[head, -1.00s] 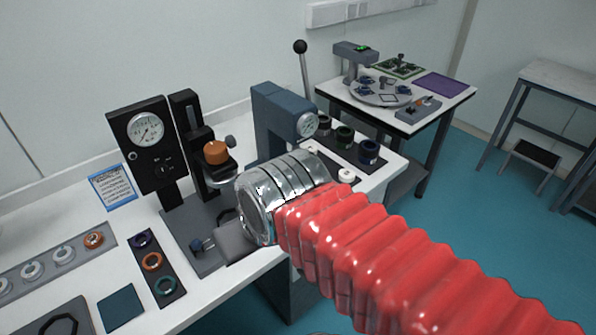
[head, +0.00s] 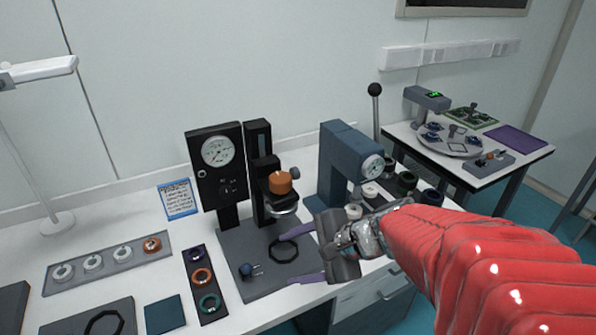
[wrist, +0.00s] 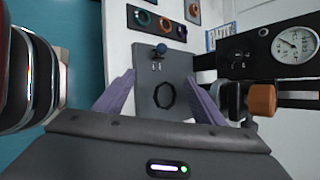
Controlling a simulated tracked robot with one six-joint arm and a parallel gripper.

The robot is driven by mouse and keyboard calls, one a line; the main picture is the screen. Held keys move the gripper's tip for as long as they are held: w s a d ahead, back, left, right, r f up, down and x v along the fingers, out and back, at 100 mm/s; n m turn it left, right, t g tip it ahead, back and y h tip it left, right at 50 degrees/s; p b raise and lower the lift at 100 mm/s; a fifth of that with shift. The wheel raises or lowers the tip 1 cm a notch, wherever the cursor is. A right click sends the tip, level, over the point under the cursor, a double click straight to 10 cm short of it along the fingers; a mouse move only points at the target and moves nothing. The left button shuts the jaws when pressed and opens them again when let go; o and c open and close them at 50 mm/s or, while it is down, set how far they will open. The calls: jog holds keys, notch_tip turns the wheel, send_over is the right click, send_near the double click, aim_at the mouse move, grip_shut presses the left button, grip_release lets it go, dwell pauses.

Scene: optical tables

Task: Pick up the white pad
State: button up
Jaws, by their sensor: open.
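Small white round pieces show by the blue press in the head view: one (head: 354,211) just beyond my gripper's wrist, another (head: 370,190) under the press head. I cannot tell which is the white pad; neither shows in the wrist view. My gripper (head: 294,256) is open and empty, its purple fingers pointing left over the dark grey base plate (head: 240,278) of the gauge stand. The wrist view shows the spread fingers (wrist: 160,78) either side of a black octagonal ring (wrist: 164,95) on that plate.
A gauge stand (head: 216,165) with an orange knob (head: 280,182) rises behind my gripper. The blue press (head: 345,150) stands to its right. A grey strip with white rings (head: 93,263) and a tray of coloured rings (head: 202,277) lie left. Bare white tabletop lies between them.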

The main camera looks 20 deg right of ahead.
jog(key=w+d+f+m+t+h, duration=0.1)
jog(key=d+f+m+t+h, duration=0.1)
jog(key=d+m, duration=0.7)
jog(key=w+d+f+m+t+h, duration=0.1)
jog(key=d+m+t+h, duration=0.3)
jog(key=d+m, duration=0.5)
jog(key=d+f, duration=0.1)
jog(key=d, duration=0.6)
jog(key=shift+w+m+t, duration=0.3)
jog(key=shift+w+m, duration=0.05)
jog(key=shift+m, duration=0.05)
jog(key=shift+w+d+f, duration=0.1)
jog(key=shift+f, duration=0.05)
